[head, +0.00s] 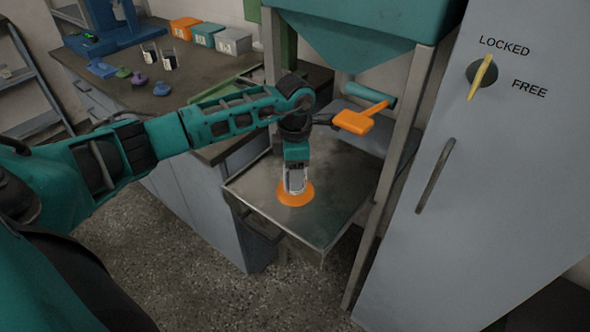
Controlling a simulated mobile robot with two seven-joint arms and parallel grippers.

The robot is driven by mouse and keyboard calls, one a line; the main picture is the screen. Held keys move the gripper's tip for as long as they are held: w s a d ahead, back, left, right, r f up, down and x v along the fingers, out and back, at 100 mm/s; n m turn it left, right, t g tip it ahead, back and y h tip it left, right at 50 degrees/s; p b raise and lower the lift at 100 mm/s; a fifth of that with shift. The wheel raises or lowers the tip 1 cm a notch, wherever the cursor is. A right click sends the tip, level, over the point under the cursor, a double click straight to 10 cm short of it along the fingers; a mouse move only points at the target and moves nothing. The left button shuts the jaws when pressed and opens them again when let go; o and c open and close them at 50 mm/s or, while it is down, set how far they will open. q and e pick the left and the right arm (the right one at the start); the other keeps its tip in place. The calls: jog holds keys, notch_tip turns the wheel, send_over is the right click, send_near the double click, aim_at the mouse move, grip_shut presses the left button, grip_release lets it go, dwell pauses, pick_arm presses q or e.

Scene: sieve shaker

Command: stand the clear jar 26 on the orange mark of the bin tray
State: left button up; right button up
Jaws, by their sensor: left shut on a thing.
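The clear jar 26 (295,183) is upright, with dark contents, over the orange mark (296,199) of the metal bin tray (328,228). My left gripper (296,170) points down from above and is shut on the jar. The jar's base appears at the mark; I cannot tell whether it touches the tray. The gripper hides the jar's upper part, and its number cannot be read. My right gripper is not in view.
A teal hopper (365,45) on grey legs stands above the tray, with an orange-handled lever (362,118) close to my left wrist. Other jars (168,60) and colored lids (138,79) stand on the bench.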

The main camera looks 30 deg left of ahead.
pick_arm(q)
jog(key=shift+f+b, duration=0.5)
jog(key=shift+f, duration=0.1)
dwell(0.7)
dwell(0.4)
jog(key=o, duration=1.2)
notch_tip(320, 180, up, 13)
jog(key=shift+p, duration=0.4)
